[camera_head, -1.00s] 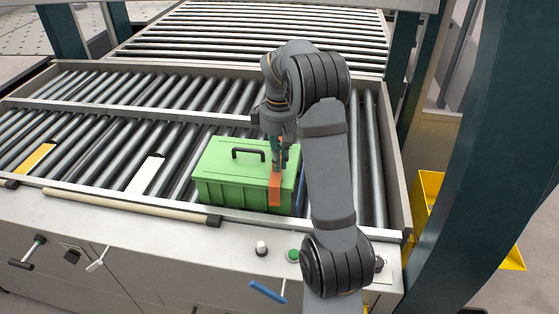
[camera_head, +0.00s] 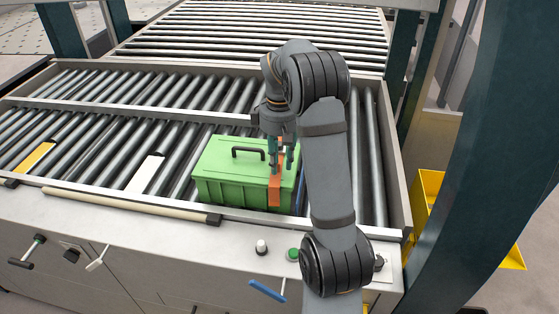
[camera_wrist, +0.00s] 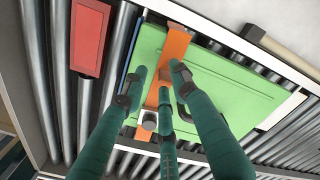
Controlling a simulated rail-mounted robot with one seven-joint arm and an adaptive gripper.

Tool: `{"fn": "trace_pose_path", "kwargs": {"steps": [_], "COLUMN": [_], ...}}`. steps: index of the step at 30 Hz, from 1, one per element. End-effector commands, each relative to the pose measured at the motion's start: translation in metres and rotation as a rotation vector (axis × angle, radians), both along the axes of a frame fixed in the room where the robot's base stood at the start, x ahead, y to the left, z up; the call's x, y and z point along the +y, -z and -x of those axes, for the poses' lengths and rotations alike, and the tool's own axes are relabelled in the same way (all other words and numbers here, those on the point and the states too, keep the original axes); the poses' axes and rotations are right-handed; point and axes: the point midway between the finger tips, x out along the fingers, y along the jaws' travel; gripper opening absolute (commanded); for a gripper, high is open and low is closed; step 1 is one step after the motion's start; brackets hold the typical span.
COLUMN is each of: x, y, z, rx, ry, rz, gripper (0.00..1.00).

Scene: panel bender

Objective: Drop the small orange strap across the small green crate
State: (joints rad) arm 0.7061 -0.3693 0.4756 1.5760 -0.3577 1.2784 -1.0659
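The small green crate (camera_head: 225,175) sits on the rollers, with a black handle (camera_head: 248,153) on its lid. The small orange strap (camera_head: 275,190) lies across the crate's right part and hangs down its front face. In the wrist view the strap (camera_wrist: 178,45) runs over the green lid (camera_wrist: 225,85) and past its edges. My gripper (camera_head: 281,168) is just above the strap. Its fingers (camera_wrist: 160,76) are spread, with the strap passing between them; they do not look clamped on it. My arm hides the crate's back right corner.
In the wrist view a red box (camera_wrist: 88,38) lies on the rollers beside the crate, with a thin blue edge between. A white piece (camera_head: 146,174) and a yellow piece (camera_head: 36,158) lie farther left.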

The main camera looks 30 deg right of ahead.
Motion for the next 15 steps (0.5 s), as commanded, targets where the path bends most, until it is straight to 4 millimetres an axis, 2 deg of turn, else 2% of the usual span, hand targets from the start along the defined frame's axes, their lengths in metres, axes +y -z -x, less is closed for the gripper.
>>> {"fn": "trace_pose_path", "kwargs": {"steps": [4, 7, 15], "x": [0.0, 0.0, -0.001], "y": [-0.002, -0.011, -0.067], "z": [0.0, -0.001, -0.001], "rx": [0.0, -0.002, -0.006], "ry": [0.0, -0.001, 0.001], "rz": [0.0, 0.001, 0.003], "gripper": [0.28, 0.28, 0.28]}}
